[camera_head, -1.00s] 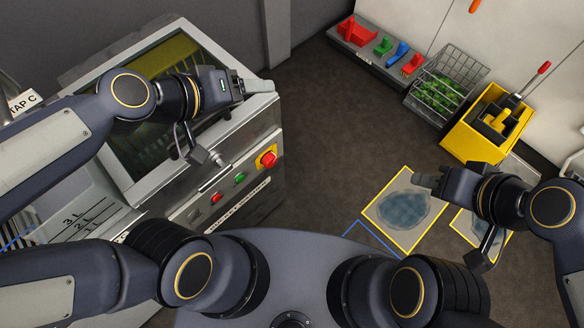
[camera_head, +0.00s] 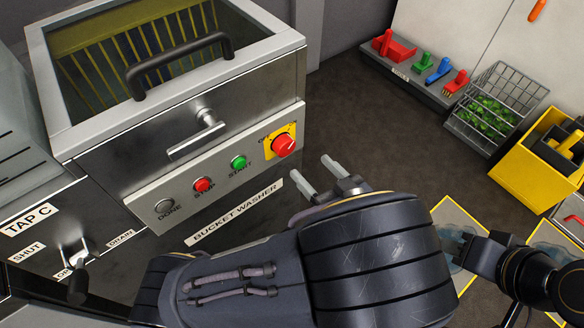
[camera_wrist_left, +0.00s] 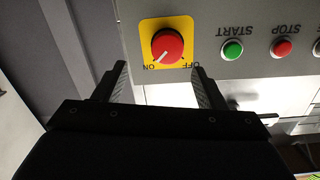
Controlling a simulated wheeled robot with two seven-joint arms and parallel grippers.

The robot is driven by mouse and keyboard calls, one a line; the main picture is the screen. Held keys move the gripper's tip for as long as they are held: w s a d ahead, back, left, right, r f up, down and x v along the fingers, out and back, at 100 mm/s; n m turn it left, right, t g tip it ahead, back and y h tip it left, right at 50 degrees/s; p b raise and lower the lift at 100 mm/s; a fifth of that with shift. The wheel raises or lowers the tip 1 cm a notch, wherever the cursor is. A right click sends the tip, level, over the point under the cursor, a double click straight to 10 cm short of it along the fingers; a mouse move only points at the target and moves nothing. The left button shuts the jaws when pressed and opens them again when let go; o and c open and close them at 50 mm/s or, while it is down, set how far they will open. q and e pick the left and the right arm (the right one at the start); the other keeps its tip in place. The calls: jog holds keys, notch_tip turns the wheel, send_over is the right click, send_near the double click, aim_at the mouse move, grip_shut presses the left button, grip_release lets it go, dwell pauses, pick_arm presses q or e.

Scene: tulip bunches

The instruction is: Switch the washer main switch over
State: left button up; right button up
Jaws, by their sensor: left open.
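The washer main switch is a red round knob (camera_head: 284,145) on a yellow plate at the right end of the bucket washer's front panel. In the left wrist view the knob (camera_wrist_left: 168,47) appears upside down, its white mark pointing towards the ON label. My left gripper (camera_head: 312,163) is open and empty, just right of and below the knob in the head view. In the left wrist view its fingers (camera_wrist_left: 160,68) are spread, with the knob beyond and between them, seemingly not touching. My right gripper (camera_head: 448,238) is at the lower right; its fingers are unclear.
Green START (camera_head: 239,162) and red STOP (camera_head: 203,185) buttons are close beside the switch. The washer's lid handle (camera_head: 184,65) and drawer handle (camera_head: 196,136) stick out. A tap lever (camera_head: 77,255) is at lower left. A wire basket (camera_head: 497,105) and yellow box (camera_head: 535,165) stand right.

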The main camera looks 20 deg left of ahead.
aim_at(288, 149)
pick_arm(q)
jog(key=shift+y, duration=0.4)
jog(key=x, duration=0.2)
jog(key=b+x, duration=0.1)
jog(key=x, duration=0.1)
jog(key=b+x, duration=0.1)
jog(key=x, duration=0.1)
jog(key=shift+s+a+f, duration=0.15)
jog(key=shift+s+a, duration=0.05)
jog(key=shift+a, duration=0.2)
jog(key=shift+w+a+b, duration=0.3)
jog(key=shift+a, duration=0.05)
jog(key=shift+c, duration=0.5)
jog(key=c, duration=0.9)
